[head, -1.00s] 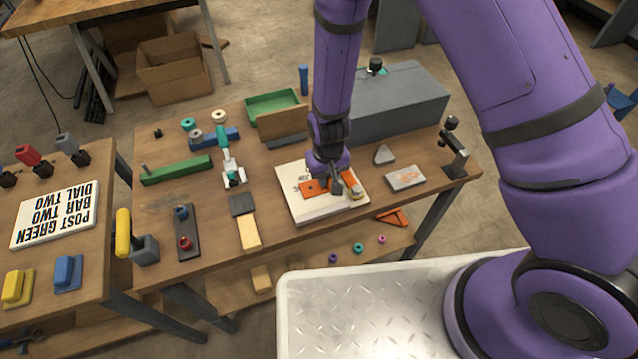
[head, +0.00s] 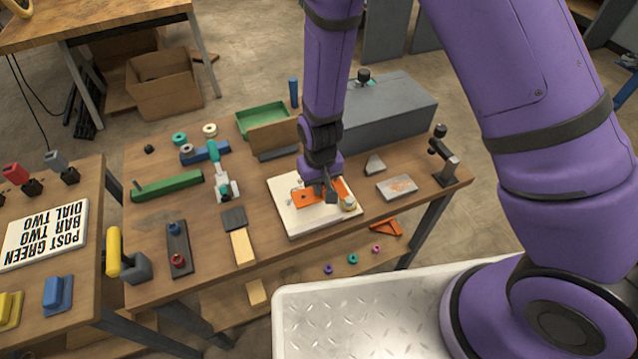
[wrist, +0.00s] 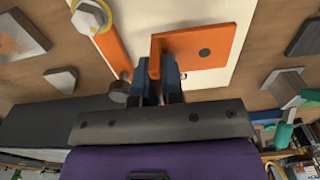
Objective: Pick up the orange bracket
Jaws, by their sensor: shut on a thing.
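The orange bracket (head: 308,196) is over the white board (head: 292,224) on the wooden table. In the wrist view it shows as a flat orange plate with a dark hole (wrist: 212,45) and an upright flange. My gripper (wrist: 158,72) is shut on the flange, with its blue fingers on either side. In the head view my gripper (head: 324,193) points down over the board and hides part of the bracket. I cannot tell whether the bracket touches the board. A separate orange strip (wrist: 112,45) lies beside it, near a bolt with a yellow ring (wrist: 90,15).
A grey box (head: 390,112) and green bin (head: 263,115) stand behind the board. A grey plate (head: 397,187) and dark clamp (head: 443,158) are to the right. A teal-handled tool (head: 217,168) is left. An orange triangular piece (head: 388,228) lies on the lower shelf.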

